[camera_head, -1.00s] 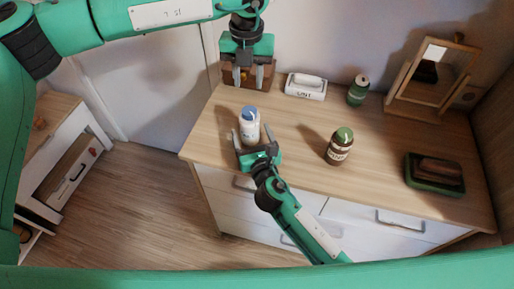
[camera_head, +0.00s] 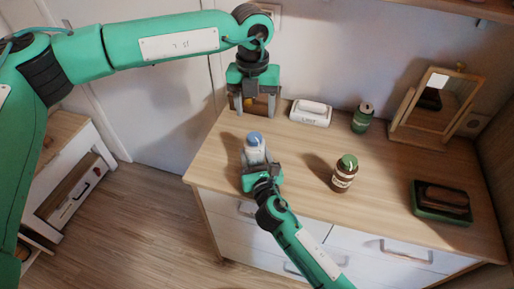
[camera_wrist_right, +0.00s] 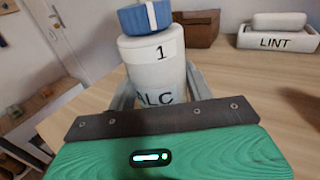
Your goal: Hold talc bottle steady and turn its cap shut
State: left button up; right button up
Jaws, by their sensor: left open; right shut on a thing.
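The talc bottle (camera_head: 256,157) is white and stands upright near the left front of the dresser top. Its blue cap (camera_head: 255,138) sits on top; in the right wrist view the cap (camera_wrist_right: 145,17) has a white stripe and the bottle (camera_wrist_right: 155,70) shows "1" and part of "TALC". My right gripper (camera_head: 257,166) is shut on the bottle's lower body from the front. Its fingers are on both sides of the bottle in the wrist view. My left gripper (camera_head: 255,110) is open and empty, pointing down, behind and above the cap in the picture, apart from it.
A brown box (camera_wrist_right: 185,28) and a white LINT box (camera_head: 311,116) stand at the back. A green tin (camera_head: 362,120), a mirror (camera_head: 437,105), a brown jar with a green lid (camera_head: 343,178) and a green tray (camera_head: 428,206) stand to the right. Wood around the bottle is clear.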

pick_arm(q)
jog(key=s+d+f+n+g+h, duration=0.1)
jog(key=s+f+n+g+h, duration=0.2)
jog(key=s+f+g+h, duration=0.3)
jog(key=n+t+h, duration=1)
jog(key=n+h, duration=0.1)
jog(key=n, duration=0.8)
send_near(261, 136)
jog(key=x, duration=1)
jog(key=shift+w+f, duration=0.15)
jog(key=c, duration=1)
